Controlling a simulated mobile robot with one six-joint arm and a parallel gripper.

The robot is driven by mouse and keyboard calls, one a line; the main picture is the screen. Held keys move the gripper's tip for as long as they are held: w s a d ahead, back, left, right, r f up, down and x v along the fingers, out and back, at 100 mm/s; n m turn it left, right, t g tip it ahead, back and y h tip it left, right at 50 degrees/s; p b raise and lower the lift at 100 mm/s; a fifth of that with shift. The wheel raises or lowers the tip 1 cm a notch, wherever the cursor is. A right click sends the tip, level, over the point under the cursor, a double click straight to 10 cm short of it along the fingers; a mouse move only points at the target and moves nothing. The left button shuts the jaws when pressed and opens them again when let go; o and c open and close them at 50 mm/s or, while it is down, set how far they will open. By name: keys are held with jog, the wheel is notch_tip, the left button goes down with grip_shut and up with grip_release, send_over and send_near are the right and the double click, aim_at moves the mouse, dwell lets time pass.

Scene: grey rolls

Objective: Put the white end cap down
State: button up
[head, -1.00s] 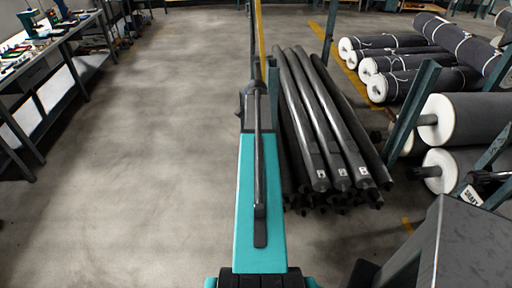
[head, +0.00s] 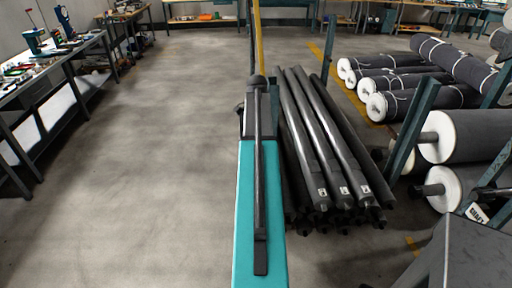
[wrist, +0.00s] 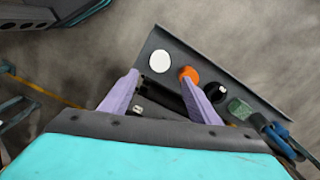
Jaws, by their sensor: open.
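A white round disc, which looks like the white end cap (wrist: 160,61), lies on a long dark tray or shelf (wrist: 177,42) in the wrist view. My gripper (wrist: 160,78) shows as two purple fingers in the wrist view. They are spread apart and open. The disc appears just beyond the fingertips, between them in the picture, and no finger is seen closed on it. Whether a fingertip touches it, I cannot tell. My gripper and this cap are not visible in the head view.
On the same dark surface, an orange round piece (wrist: 188,74), a black round piece (wrist: 215,92) and a green block (wrist: 239,109) sit in a row beside the disc. In the head view, dark bars (head: 322,150) are stacked at right; open floor (head: 150,170) lies left.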

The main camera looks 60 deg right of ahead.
dwell(0.7)
jog(key=w+a+f+n+g, duration=0.1)
jog(key=w+a+f+n, duration=0.25)
jog(key=a+f, duration=0.6)
jog(key=w+a+f+n+y, duration=0.1)
jog(key=w+a+f+n, duration=0.25)
jog(key=a+f, duration=0.6)
jog(key=w+a+f+n+g, duration=0.15)
jog(key=a+f+n, duration=0.25)
jog(key=a+f, duration=0.6)
jog(key=s+a+f+n+g, duration=0.1)
jog(key=s+a+f+n, duration=0.25)
jog(key=a, duration=0.55)
jog(key=s+a+f+n, duration=0.2)
jog(key=a+f+n, duration=0.15)
jog(key=a, duration=0.65)
jog(key=s+a+f+n+g, duration=0.1)
jog(key=s+a+f+n, duration=0.2)
jog(key=s, duration=0.4)
jog(key=s+a+f+n+g+h, duration=0.1)
jog(key=s+a+f+n, duration=0.2)
jog(key=s+a, duration=0.4)
jog(key=shift+s+a+f, duration=0.25)
jog(key=shift+a+f, duration=0.45)
jog(key=shift+f, duration=0.15)
jog(key=shift+f, duration=0.1)
